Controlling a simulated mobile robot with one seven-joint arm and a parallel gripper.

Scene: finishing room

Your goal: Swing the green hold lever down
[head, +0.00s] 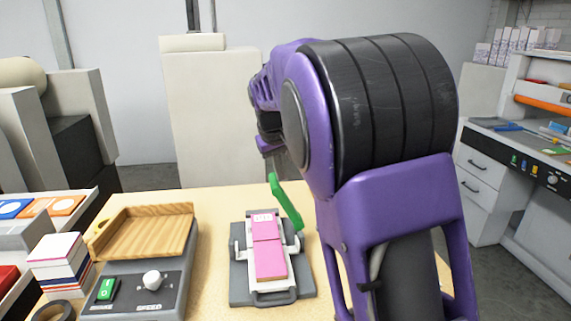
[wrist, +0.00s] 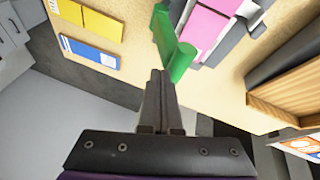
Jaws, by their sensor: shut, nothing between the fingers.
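The green hold lever (head: 285,202) stands up at a tilt on the right side of a grey clamp device (head: 238,288). A pink stack (head: 267,245) lies in the device. In the wrist view the lever (wrist: 164,38) shows with its free end (wrist: 182,62) closest to the camera. The pink stack (wrist: 208,25) is behind it. My gripper (wrist: 160,74) is shut and empty. Its fingertips show just beside the lever's free end; I cannot tell whether they touch it. In the head view my arm hides the fingers.
A machine with a wooden tray (head: 150,230) and a speed knob stands left of the device. A paper stack (head: 62,258) is farther left. Yellow pads (wrist: 100,25) and a blue-and-white pad (wrist: 90,52) lie on the tabletop (wrist: 130,75). A workbench (head: 500,170) stands at the right.

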